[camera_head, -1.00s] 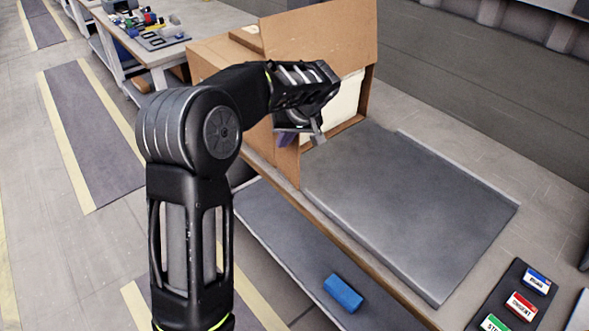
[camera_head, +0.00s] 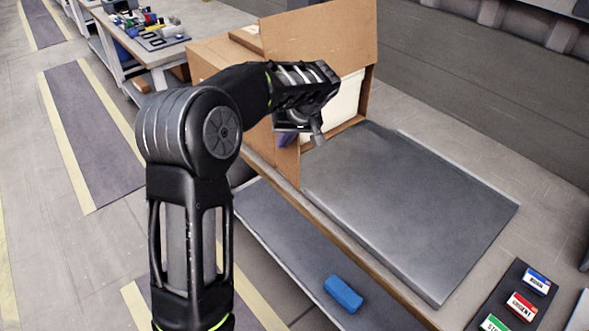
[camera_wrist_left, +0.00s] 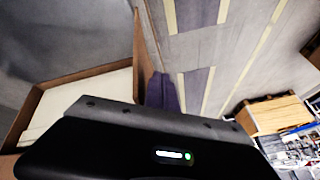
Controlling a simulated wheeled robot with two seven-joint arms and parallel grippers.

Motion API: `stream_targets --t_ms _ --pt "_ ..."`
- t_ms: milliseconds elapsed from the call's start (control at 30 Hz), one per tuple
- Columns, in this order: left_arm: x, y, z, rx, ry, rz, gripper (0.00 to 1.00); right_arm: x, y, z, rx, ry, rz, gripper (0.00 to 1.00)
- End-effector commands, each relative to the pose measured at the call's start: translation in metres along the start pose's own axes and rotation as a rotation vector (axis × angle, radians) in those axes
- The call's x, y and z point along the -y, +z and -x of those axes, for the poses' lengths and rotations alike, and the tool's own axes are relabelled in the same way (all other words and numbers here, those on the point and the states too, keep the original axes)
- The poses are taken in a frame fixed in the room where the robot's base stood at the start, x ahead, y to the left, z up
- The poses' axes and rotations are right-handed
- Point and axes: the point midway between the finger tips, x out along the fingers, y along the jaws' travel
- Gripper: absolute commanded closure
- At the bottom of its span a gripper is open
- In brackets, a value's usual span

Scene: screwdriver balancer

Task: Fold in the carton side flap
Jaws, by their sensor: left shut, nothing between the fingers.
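The open brown carton (camera_head: 222,65) stands at the far end of the bench with its top flap (camera_head: 325,38) raised. A white content (camera_head: 349,98) shows inside its open front. The side flap (camera_head: 287,167) hangs out from the near left edge of the opening, partly hidden behind my left gripper (camera_head: 318,138). The flap also shows edge-on in the left wrist view (camera_wrist_left: 147,55), beside the carton opening with the white content (camera_wrist_left: 75,108). My left gripper is shut and empty in front of the opening, near the flap; contact cannot be told. My right gripper is out of view.
A grey plate (camera_head: 410,210) lies in front of the carton, clear on top. A dark tray with label blocks (camera_head: 521,306) is at the lower right. A blue block (camera_head: 343,293) lies on the lower shelf. Another bench (camera_head: 165,52) stands behind left.

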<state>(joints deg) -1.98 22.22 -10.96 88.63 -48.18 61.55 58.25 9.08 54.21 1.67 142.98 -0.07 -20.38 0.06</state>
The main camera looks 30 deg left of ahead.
Motion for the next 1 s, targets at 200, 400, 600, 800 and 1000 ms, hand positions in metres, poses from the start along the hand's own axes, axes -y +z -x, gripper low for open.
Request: stream_targets --t_ms 200,400,600,800,1000 --pt "0.0 0.0 0.0 0.0 0.0 0.0 1.0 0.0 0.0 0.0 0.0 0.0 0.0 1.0" --pt "0.0 0.0 0.0 0.0 0.0 0.0 1.0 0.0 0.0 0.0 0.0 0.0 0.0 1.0" --pt "-0.004 0.007 0.003 0.0 0.001 -0.002 1.0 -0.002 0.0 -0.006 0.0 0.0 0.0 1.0" --pt "-0.008 0.016 0.009 -0.001 0.001 0.0 1.0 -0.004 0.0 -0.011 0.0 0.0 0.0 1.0" --pt "-0.008 0.017 0.011 0.0 0.0 0.0 1.0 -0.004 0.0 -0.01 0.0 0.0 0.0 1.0"
